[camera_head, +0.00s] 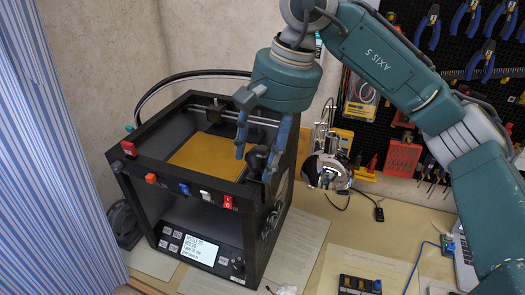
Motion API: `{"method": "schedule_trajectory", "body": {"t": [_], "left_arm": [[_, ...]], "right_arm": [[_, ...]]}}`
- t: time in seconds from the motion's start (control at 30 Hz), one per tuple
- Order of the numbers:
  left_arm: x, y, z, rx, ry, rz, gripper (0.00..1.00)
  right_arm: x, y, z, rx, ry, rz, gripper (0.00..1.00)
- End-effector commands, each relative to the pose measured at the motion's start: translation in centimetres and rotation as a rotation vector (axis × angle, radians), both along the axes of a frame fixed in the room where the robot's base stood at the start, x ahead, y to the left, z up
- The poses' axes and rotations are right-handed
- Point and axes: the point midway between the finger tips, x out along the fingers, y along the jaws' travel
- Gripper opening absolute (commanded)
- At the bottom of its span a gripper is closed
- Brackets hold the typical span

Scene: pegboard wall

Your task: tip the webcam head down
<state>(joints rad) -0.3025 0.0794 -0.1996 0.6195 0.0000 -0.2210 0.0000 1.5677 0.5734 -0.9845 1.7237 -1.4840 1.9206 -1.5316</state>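A dark rounded thing, which looks like the webcam head (259,158), sits at the right side of the black box-shaped machine (212,185), near its top rim. Its lens and tilt are too small and dark to make out. My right gripper (257,163) reaches down from above, with its blue-grey fingers spread apart. One fingertip is to the left of the dark head and the other to its right. I cannot tell whether either finger touches it. My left gripper is not in view.
A shiny chrome lamp-like thing (325,172) stands right of the machine, close to my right gripper. A pegboard (455,45) with pliers and other tools is behind. A blue striped curtain (50,150) hangs at left. Papers (297,245) lie on the bench.

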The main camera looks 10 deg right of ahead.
Motion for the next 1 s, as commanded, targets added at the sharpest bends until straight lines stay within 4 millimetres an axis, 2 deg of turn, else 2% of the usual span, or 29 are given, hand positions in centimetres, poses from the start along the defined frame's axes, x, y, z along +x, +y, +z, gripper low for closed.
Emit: {"method": "schedule_trajectory", "body": {"t": [0.03, 0.13, 0.17, 0.37, 0.57, 1.0], "left_arm": [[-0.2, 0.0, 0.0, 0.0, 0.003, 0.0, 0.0], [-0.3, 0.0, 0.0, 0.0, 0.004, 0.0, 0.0], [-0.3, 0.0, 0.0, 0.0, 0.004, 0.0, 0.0], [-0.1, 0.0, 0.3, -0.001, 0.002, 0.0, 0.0], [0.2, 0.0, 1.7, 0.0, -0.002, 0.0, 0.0], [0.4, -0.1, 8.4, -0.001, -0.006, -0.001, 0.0]], "right_arm": [[0.0, 0.0, 0.0, 0.0, 0.0, 0.0, 0.37], [0.0, 0.0, 0.0, 0.0, 0.0, 0.0, 0.17], [0.0, 0.0, 0.0, 0.0, 0.0, 0.0, 0.14], [0.0, 0.1, 0.2, -0.009, 0.006, 0.001, 0.14], [0.2, 0.4, 0.5, -0.068, 0.048, 0.002, 0.14], [0.9, 1.6, 0.8, -0.324, 0.219, 0.002, 0.14]]}}
